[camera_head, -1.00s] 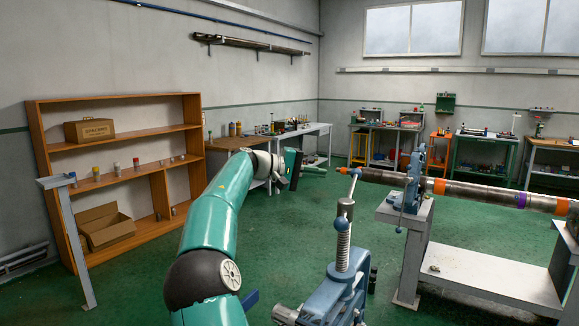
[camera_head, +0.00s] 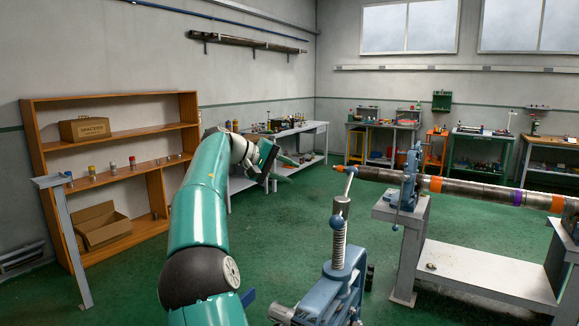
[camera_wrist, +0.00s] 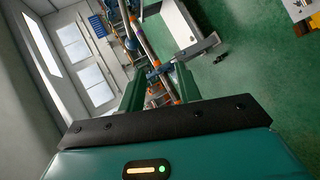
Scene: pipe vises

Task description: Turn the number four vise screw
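A blue vise (camera_head: 333,290) stands in the near foreground of the head view. Its upright threaded screw (camera_head: 339,245) is topped by a blue-grey bar handle (camera_head: 350,182). A second blue vise (camera_head: 409,180) stands on a grey bench behind it, around a long pipe (camera_head: 475,191) with orange and purple bands. No number is readable on either vise. My gripper (camera_head: 279,165) is in the air left of the near screw's handle, apart from it. In the wrist view my gripper (camera_wrist: 158,78) has its two green fingers apart, with pipe and vise parts visible beyond the gap.
The grey bench (camera_head: 480,272) fills the right side. A wooden shelf (camera_head: 110,98) with boxes and small jars stands at left, with a grey post (camera_head: 70,240) before it. Workbenches line the back wall. The green floor (camera_head: 280,235) between shelf and near vise is open.

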